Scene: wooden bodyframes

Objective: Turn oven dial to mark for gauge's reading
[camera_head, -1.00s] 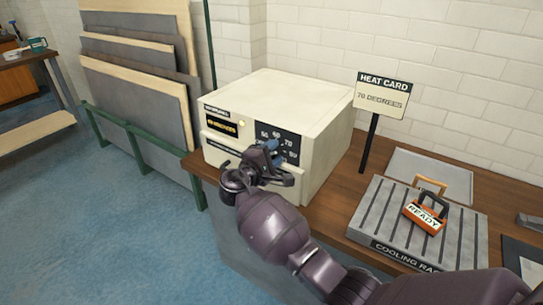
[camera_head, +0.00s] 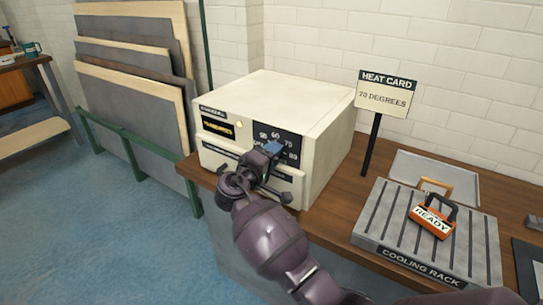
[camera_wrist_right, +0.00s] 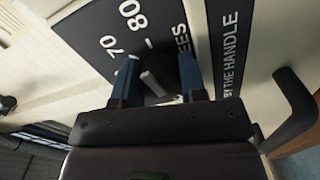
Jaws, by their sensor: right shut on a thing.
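A cream oven (camera_head: 285,105) stands on the wooden bench. Its dark dial panel (camera_head: 262,136) carries 60, 70 and 80 marks, partly hidden by my right gripper (camera_head: 268,152). In the right wrist view, my right gripper (camera_wrist_right: 161,80) is shut on the dark dial (camera_wrist_right: 166,73), one blue finger on each side. The dial's grey pointer (camera_wrist_right: 153,83) leans up-left, roughly towards the tick beside 70; its exact alignment is unclear. A small display (camera_head: 218,128) with yellow text, too small to read, is on the oven front. A heat card (camera_head: 384,95) reads "70 DEGREES". My left gripper is out of view.
A black oven handle (camera_wrist_right: 294,100) is close to the gripper in the right wrist view. A grey cooling rack (camera_head: 385,220) and an orange "READY" tag (camera_head: 432,222) are on the bench at right. Boards (camera_head: 130,75) lean in a green rack at left.

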